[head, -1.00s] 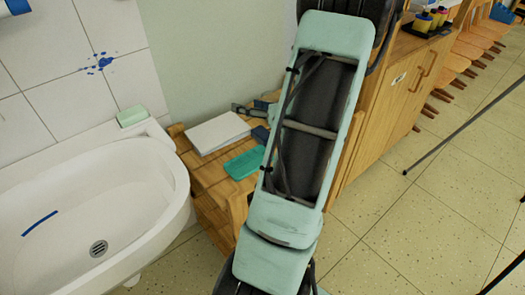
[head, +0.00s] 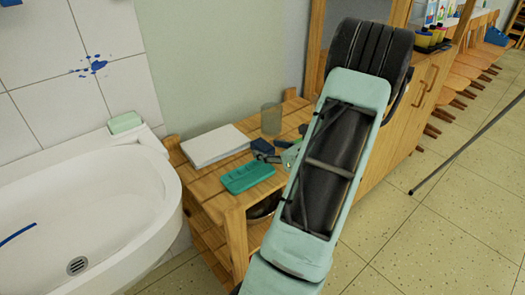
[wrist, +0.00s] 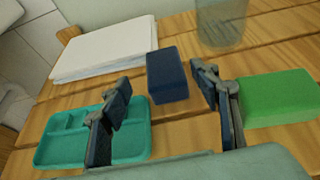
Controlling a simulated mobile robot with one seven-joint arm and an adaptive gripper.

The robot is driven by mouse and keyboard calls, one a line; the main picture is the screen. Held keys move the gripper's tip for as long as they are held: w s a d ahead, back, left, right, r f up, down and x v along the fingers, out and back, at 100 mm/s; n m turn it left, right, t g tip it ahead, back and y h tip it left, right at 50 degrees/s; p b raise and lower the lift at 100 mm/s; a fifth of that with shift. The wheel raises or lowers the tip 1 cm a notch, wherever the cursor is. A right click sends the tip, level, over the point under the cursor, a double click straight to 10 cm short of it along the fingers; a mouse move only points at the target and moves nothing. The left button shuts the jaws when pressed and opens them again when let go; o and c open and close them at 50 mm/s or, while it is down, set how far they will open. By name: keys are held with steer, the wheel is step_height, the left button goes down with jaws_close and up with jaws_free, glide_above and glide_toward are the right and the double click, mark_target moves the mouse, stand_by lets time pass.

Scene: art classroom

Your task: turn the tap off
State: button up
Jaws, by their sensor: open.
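The tap is not visible in either view. The white sink (head: 100,195) stands at the left of the head view, with a round drain (head: 77,265) and a blue streak (head: 17,234) in its basin; no running water shows there. My gripper (head: 268,158) is over the wooden shelf unit to the right of the sink, partly hidden by my arm. In the wrist view my gripper (wrist: 168,112) is open, its two dark fingers apart with nothing held. A dark blue block (wrist: 167,76) lies beyond the fingertips, in line with the gap.
The wooden shelf unit (head: 204,181) holds a white paper stack (head: 214,146), a teal tray (head: 246,175) and a clear glass (head: 271,119). A green block (wrist: 278,98) lies right of the fingers. Soap (head: 125,122) sits on the sink's rim.

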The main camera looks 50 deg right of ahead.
mark_target(268, 148)
steer(key=x, duration=0.1)
steer(key=b+x, duration=0.1)
steer(key=x, duration=0.2)
steer(key=shift+w+d+f, duration=0.25)
steer(key=shift+d+f, duration=0.1)
steer(key=shift+d, duration=0.05)
steer(key=shift+c, duration=0.4)
steer(key=c, duration=0.9)
steer(key=shift+r, duration=0.1)
steer(key=shift+c, duration=0.2)
